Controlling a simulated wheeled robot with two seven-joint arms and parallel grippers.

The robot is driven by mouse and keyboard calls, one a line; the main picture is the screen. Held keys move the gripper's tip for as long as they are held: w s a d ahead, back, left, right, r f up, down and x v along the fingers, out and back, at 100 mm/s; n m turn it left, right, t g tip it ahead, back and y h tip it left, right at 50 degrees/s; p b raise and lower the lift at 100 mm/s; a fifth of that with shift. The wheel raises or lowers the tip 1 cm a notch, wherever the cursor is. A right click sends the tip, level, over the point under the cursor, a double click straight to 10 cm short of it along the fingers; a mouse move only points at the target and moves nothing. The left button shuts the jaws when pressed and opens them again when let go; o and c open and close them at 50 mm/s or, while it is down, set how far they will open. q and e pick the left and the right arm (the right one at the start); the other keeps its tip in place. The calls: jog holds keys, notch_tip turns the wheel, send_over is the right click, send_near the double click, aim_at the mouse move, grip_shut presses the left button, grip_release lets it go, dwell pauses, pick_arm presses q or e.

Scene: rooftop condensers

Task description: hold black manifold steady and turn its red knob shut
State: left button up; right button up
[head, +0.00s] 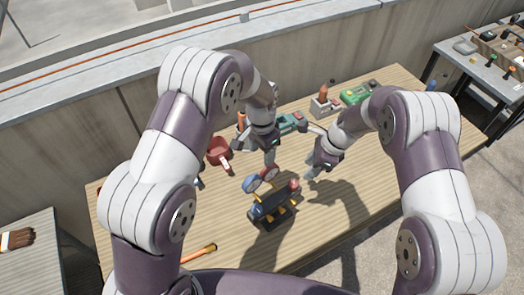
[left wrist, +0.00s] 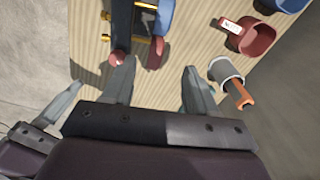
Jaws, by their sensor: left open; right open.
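The black manifold (head: 272,206) stands on the wooden bench, with yellow fittings along it and a blue round part at its left. Its red knob (head: 294,186) is at the right end. In the left wrist view the manifold (left wrist: 121,28) is at the top, and the red knob (left wrist: 117,60) shows just beyond the left-hand finger. My left gripper (head: 268,165) is open and empty above the manifold's back side; its spread fingers also show in the left wrist view (left wrist: 160,85). My right gripper (head: 312,168) is open and empty, right of and behind the knob.
A grey holder with an orange-handled tool (head: 323,103) and a green device (head: 356,94) are at the back. An orange-handled tool (head: 198,254) lies at the front left. The bench's right side is mostly clear.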

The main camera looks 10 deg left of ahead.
aim_at(261, 171)
pick_arm(q)
jog(key=shift+m, duration=0.3)
jog(key=f, duration=1.2)
jog(key=shift+s+a+f, duration=0.15)
jog(key=shift+s+f, duration=0.1)
jog(key=shift+f, duration=0.1)
jog(key=shift+c, duration=0.3)
grip_shut()
jog(key=shift+r, duration=0.1)
